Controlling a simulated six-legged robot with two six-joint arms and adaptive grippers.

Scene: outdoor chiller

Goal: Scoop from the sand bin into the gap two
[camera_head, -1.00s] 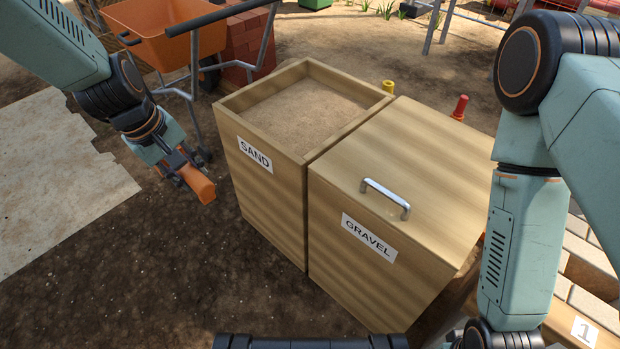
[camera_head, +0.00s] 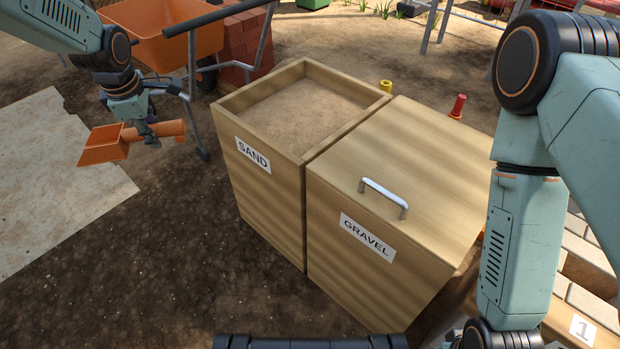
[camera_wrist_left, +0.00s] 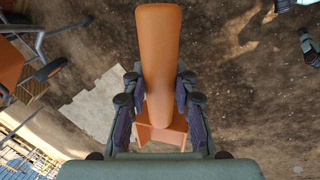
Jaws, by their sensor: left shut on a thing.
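My left gripper (camera_head: 148,132) is shut on the handle of an orange scoop (camera_head: 104,145), left of the sand bin and above the dirt. The scoop's square pan points left and its handle points right toward the bin. In the left wrist view the handle (camera_wrist_left: 158,50) runs between the two fingers, with part of the pan below. The wooden sand bin (camera_head: 262,190), labelled SAND, is open, with pale sand (camera_head: 305,108) inside. My right arm shows at the right; its gripper is out of frame. No gap marked two shows; a tag reading 1 (camera_head: 583,331) is at the lower right.
A closed gravel bin (camera_head: 430,165) with a metal handle touches the sand bin's right side. An orange wheelbarrow (camera_head: 165,40) and red bricks (camera_head: 240,45) stand behind. Pale pavers (camera_head: 590,270) lie at the lower right. The dirt in front of the bins is clear.

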